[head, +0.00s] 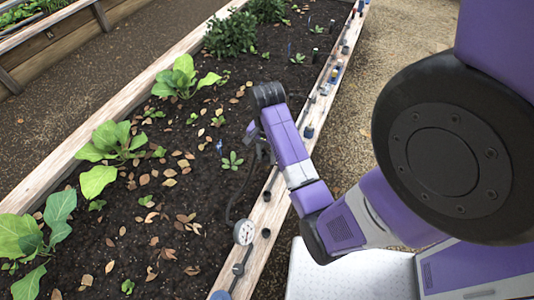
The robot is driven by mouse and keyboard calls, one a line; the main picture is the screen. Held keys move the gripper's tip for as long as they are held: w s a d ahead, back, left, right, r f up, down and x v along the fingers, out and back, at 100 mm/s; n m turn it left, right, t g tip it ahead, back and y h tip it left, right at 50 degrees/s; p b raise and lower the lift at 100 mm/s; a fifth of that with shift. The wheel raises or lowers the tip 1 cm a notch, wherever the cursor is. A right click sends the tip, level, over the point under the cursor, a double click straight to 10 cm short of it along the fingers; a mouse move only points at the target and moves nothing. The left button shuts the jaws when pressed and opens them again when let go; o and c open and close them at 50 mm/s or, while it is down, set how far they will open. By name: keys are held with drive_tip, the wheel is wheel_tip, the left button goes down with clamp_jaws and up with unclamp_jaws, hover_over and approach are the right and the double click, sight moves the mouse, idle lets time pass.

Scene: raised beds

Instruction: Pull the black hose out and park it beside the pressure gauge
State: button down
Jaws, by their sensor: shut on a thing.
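The black hose (238,192) hangs in a curve over the dark soil beside the bed's right-hand wooden rail. Its upper part meets my gripper (259,153), which is shut on it. My gripper is over the inner edge of the rail, and my wrist partly hides the grip. The hose's lower part runs down close to the pressure gauge (244,231); I cannot tell if they touch. The gauge has a round white dial and stands on the near part of the rail, below my gripper in the picture.
A small black fitting (266,232) sits right of the gauge, with a valve-like part (238,269) nearer. Several small fittings line the far rail (330,75). Leafy plants (112,150) grow in the bed at left. A gravel path (385,50) lies right.

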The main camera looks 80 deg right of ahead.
drive_tip(key=shift+a, duration=0.1)
drive_tip(key=s+a+p, duration=0.2)
drive_tip(key=a+p, duration=0.7)
drive_tip(key=a, duration=0.6)
drive_tip(key=shift+s+a, duration=0.15)
drive_tip(key=shift+s, duration=0.05)
idle(0.7)
wheel_tip(320, 180, down, 20)
drive_tip(key=b, duration=1.1)
drive_tip(key=shift+f, duration=0.25)
idle(2.7)
idle(0.6)
